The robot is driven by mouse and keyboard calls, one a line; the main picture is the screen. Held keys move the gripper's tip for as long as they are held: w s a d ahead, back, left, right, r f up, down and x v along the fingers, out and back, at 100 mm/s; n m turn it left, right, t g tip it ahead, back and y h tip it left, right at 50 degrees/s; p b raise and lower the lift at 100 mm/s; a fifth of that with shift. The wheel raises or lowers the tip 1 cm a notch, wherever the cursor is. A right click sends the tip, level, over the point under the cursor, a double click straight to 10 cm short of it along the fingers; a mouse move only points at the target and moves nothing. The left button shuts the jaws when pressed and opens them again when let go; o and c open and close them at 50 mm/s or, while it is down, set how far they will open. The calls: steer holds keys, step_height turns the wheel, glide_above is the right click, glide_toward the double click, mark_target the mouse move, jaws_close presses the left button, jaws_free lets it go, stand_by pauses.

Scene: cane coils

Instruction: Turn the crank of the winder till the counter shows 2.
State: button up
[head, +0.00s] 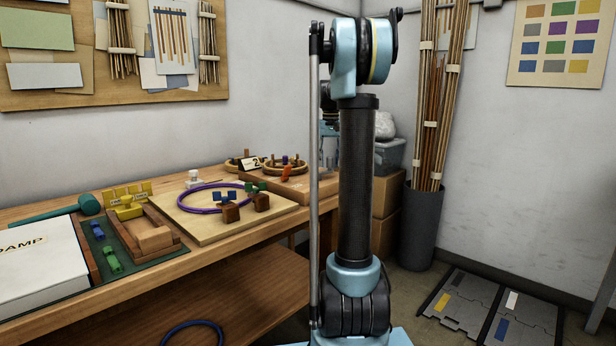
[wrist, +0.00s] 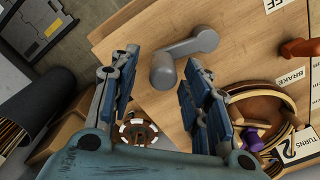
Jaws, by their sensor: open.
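In the wrist view, the winder's wooden top (wrist: 240,60) carries a grey crank arm (wrist: 190,47) with a rounded grey handle (wrist: 163,73) at one end. My gripper (wrist: 158,66) is open, with one blue-padded finger on each side of the handle. Gaps show between the handle and both fingers. A white card reading 2 (wrist: 288,150) stands by a TURNS label (wrist: 303,138); I cannot tell whether it is the counter's reading. It also shows in the head view (head: 256,163). There, my arm hides the gripper and crank.
An orange lever (wrist: 300,48) lies near a BRAKE label (wrist: 290,77). On the bench, a purple ring (head: 188,207) lies on a pale board (head: 232,233). A bin of canes (head: 423,230) stands right of my arm.

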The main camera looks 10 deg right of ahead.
steer(key=shift+r, duration=1.95)
steer(key=s+a+f, duration=0.2)
steer(key=s, duration=0.5)
steer(key=s+a+f+n+t, duration=0.1)
steer(key=s+a+f, duration=0.15)
steer(key=s, duration=0.55)
steer(key=s+a+f, duration=0.2)
steer(key=s+f, duration=0.1)
steer(key=s, duration=0.4)
steer(key=s+a+f+n+t, duration=0.1)
steer(key=s+a+f, duration=0.2)
steer(key=s+f, duration=1.5)
steer(key=shift+s+f, duration=0.35)
steer(key=shift+s, duration=0.2)
